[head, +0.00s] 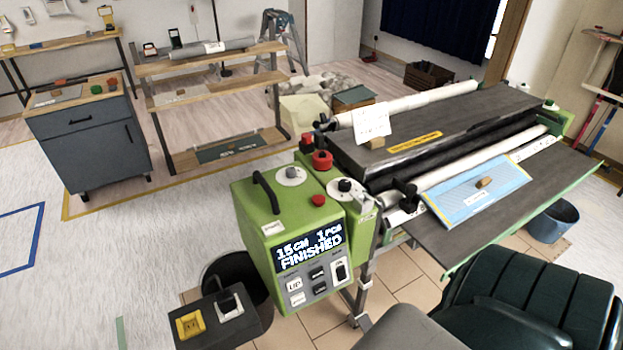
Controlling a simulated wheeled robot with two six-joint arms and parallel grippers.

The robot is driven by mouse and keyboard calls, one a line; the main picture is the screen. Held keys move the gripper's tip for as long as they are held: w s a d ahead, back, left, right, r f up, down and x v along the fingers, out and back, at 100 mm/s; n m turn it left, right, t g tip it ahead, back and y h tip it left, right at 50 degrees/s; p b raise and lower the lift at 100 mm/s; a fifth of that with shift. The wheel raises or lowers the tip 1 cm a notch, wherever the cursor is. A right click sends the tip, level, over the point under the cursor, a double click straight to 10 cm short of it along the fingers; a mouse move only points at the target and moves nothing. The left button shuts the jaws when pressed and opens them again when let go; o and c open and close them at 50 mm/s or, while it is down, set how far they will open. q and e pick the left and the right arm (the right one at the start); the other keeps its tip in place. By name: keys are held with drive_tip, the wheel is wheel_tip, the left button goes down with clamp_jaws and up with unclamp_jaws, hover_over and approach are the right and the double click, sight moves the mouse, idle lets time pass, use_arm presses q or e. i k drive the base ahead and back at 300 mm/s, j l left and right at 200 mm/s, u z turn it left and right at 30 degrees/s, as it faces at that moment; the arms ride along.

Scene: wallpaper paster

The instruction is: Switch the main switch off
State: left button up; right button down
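The green wallpaper paster's control box (258,232) stands in the middle of the head view. Its lit display (309,247) reads "15CM 1PCS FINISHED". Below the display are several buttons and a black and white rocker switch (340,271), whose label and position are too small to read. On top are a white dial with a grey knob (290,175), a second dial with a black knob (345,185), a red button (318,200) and a larger red knob (322,159). I cannot tell for certain which is the main switch. Neither gripper is in view.
A dark box with a yellow button (190,324) is at the lower left, by a black bucket (238,275). Dark green ribbed shapes (535,305) fill the lower right. The paster's table (480,232) extends right. Open floor (130,235) lies left.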

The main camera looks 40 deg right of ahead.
sight(341, 275)
drive_tip(key=z, duration=1.4)
